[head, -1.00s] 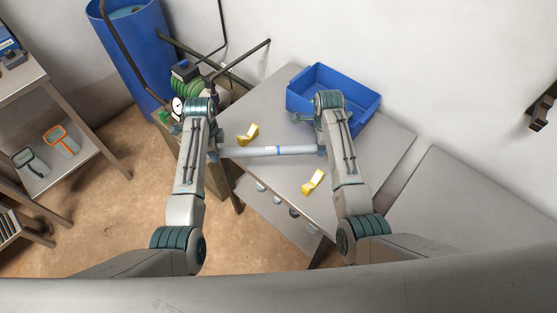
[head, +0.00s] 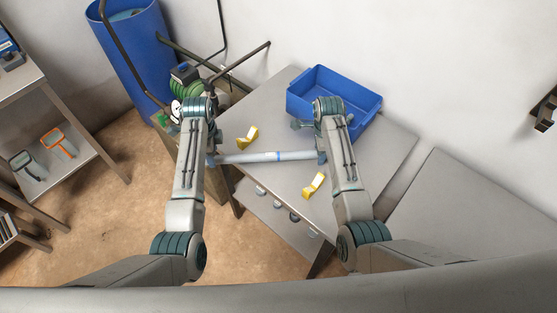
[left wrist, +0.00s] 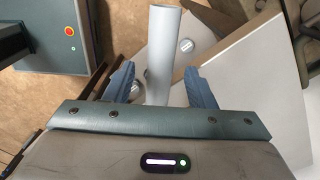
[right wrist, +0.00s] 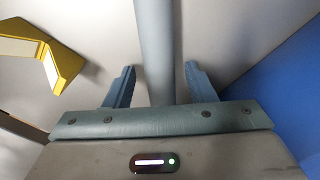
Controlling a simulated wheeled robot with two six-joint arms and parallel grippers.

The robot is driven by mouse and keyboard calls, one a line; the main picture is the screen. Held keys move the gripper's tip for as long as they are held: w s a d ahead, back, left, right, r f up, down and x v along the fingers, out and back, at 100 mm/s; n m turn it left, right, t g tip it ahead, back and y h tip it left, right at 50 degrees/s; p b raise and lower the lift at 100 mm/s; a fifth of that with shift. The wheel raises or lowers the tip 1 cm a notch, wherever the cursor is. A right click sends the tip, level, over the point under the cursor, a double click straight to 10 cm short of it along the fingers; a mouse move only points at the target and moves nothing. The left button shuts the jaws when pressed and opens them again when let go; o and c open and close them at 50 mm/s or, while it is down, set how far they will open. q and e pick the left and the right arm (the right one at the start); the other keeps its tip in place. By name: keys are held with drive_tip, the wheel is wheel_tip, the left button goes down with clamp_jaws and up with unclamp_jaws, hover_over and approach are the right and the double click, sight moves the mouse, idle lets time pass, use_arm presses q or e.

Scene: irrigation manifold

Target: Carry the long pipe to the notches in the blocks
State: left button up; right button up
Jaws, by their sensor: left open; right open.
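The long pipe (head: 250,157) is pale grey-blue with a blue band. In the head view it lies crosswise between two yellow notched blocks, one behind it (head: 248,137) and one in front (head: 314,185), apart from both notches. My left gripper (head: 212,158) is at its left end; in the left wrist view the pipe (left wrist: 161,45) passes between the open fingers (left wrist: 161,85). My right gripper (head: 321,156) is at its right end; in the right wrist view the pipe (right wrist: 156,45) passes between the open fingers (right wrist: 158,86). Whether the pipe touches the table is unclear.
A blue bin (head: 350,84) stands at the back of the grey table (head: 270,100), close to my right gripper. Green coiled hose and a gauge (head: 176,108) stand beyond the left edge. The table between the blocks is otherwise clear.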

drive_tip(key=shift+r, duration=0.1)
use_arm(q)
wheel_tip(320, 180, up, 10)
drive_tip(key=shift+f, duration=0.2)
use_arm(e)
wheel_tip(320, 180, up, 12)
idle(0.7)
